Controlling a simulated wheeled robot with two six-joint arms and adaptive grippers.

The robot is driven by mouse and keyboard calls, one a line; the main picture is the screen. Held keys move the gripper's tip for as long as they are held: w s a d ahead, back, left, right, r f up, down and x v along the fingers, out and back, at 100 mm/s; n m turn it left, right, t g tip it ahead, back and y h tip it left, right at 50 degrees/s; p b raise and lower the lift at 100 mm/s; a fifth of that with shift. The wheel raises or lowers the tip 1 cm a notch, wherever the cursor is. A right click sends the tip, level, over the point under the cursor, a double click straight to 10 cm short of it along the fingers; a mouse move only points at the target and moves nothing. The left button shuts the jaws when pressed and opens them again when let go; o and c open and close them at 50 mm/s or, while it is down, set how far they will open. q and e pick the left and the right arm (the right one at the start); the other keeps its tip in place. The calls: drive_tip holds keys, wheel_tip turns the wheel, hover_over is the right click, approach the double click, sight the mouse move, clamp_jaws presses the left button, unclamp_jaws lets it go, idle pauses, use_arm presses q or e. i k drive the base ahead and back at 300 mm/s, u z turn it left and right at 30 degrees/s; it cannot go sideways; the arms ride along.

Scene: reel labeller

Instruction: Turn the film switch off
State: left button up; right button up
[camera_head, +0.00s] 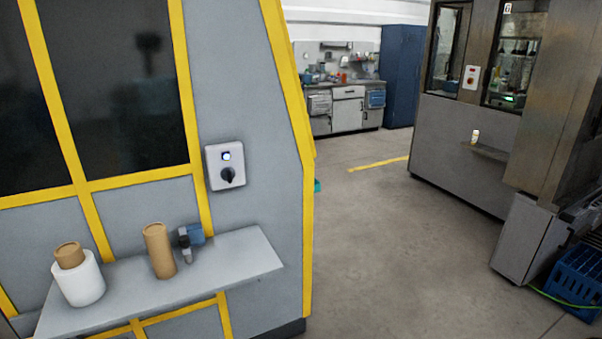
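A switch box (225,166) is mounted on the grey and yellow machine panel in the left half of the head view. It is a light grey plate with a black rotary knob (228,175) low on it. Above the knob is a small round lamp or button (226,156) that looks bright white-blue. The knob's exact pointing direction is too small to tell. Neither of my grippers shows in this view.
Open floor (390,250) lies to the right. A second machine (455,140) and blue crate (578,277) stand further right.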

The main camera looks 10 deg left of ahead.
sight(228, 174)
drive_tip(key=z, duration=0.35)
drive_tip(key=i, duration=1.05)
drive_tip(key=u, duration=0.15)
